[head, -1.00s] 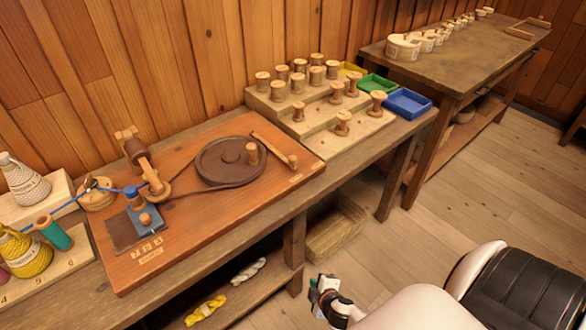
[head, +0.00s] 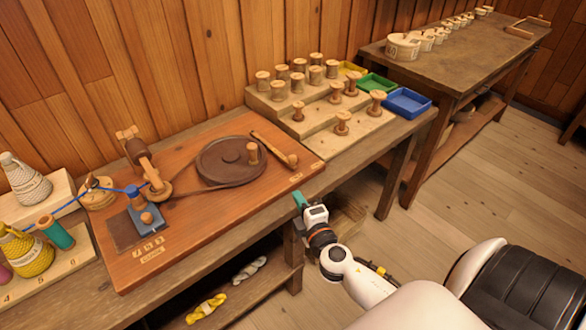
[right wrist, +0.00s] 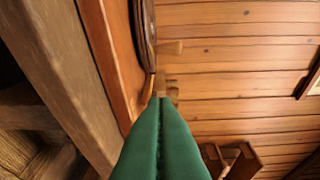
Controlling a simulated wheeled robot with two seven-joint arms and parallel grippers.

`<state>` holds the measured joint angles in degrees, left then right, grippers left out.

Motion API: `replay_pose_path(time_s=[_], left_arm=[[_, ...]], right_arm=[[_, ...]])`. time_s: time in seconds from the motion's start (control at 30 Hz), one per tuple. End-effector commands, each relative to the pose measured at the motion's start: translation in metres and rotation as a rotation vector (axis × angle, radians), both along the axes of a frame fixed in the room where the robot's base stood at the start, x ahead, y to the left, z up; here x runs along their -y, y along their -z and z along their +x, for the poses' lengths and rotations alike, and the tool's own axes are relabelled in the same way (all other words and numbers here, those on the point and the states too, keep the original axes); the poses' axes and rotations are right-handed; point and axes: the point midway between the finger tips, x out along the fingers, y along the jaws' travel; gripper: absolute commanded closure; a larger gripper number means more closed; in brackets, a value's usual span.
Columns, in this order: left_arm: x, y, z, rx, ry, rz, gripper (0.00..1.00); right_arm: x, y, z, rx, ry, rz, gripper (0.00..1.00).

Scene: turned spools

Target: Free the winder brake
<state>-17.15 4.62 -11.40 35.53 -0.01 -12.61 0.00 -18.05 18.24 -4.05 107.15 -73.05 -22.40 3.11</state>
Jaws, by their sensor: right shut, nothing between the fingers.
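The winder is a reddish wooden board (head: 205,232) on the bench, with a dark flat wheel (head: 225,168) and an upright peg on the wheel. A wooden lever (head: 270,148), which looks like the brake, lies along the wheel's right side, with a knob at its near end. I cannot tell whether it touches the rim. My right gripper (head: 298,199) has green fingers, shut and empty, just off the bench's front edge, below and in front of the lever. In the right wrist view the shut fingers (right wrist: 160,104) point toward the wheel's edge (right wrist: 144,35). My left gripper is not in view.
A stepped rack (head: 315,115) of wooden spools stands behind and right of the board, with yellow, green and blue trays (head: 408,102) beside it. Blue thread runs from the left to a blue block (head: 145,218). The bench's front edge (head: 235,246) is close to my right gripper.

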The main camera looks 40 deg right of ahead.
Motion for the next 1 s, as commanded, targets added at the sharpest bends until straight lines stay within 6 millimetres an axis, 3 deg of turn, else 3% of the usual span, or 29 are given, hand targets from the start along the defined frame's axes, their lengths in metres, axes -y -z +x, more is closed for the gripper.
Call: replay_pose_path(time_s=[0.43, 0.7, 1.0], left_arm=[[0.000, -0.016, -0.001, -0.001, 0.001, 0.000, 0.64], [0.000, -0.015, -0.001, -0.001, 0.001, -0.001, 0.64], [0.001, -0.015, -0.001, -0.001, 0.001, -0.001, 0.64]], right_arm=[[0.021, 0.002, 0.090, 0.002, 0.001, -0.001, 1.00], [0.051, 0.007, 0.104, 0.000, 0.000, -0.002, 1.00], [0.055, 0.007, 0.106, 0.000, 0.000, 0.001, 1.00]])
